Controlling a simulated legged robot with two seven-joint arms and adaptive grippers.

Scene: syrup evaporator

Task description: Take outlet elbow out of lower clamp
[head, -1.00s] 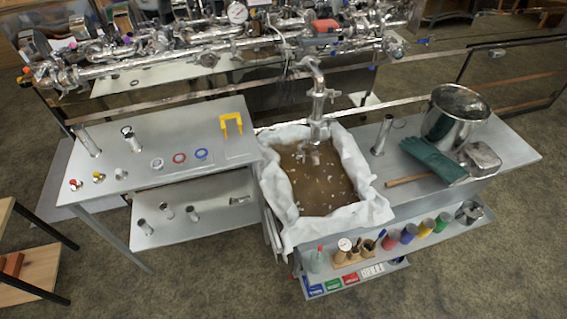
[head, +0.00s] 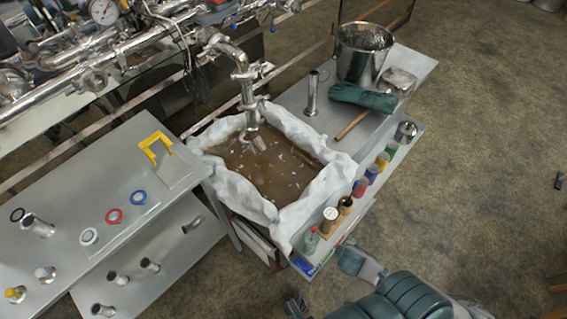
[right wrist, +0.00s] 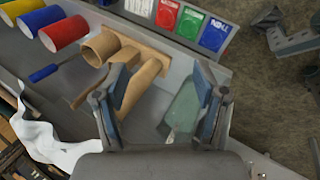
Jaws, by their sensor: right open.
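In the head view, a bright metal pipe comes down from the pipework, and the outlet elbow (head: 252,138) hangs at its bottom end, just above the brown liquid in the basin. The lower clamp (head: 249,104) sits around the joint just above the elbow. My right gripper (head: 326,284) is at the bottom of the head view, in front of the shelf and well away from the elbow. In the right wrist view its two fingers (right wrist: 165,98) are apart, with a green bottle (right wrist: 184,108) showing beyond them. My left gripper is out of view.
A white cloth (head: 318,208) lines the basin's rim. A steel pot (head: 362,55), green gloves (head: 362,98) and a mallet (head: 352,126) lie on the right counter. The left table holds a yellow bracket (head: 156,147) and rings.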

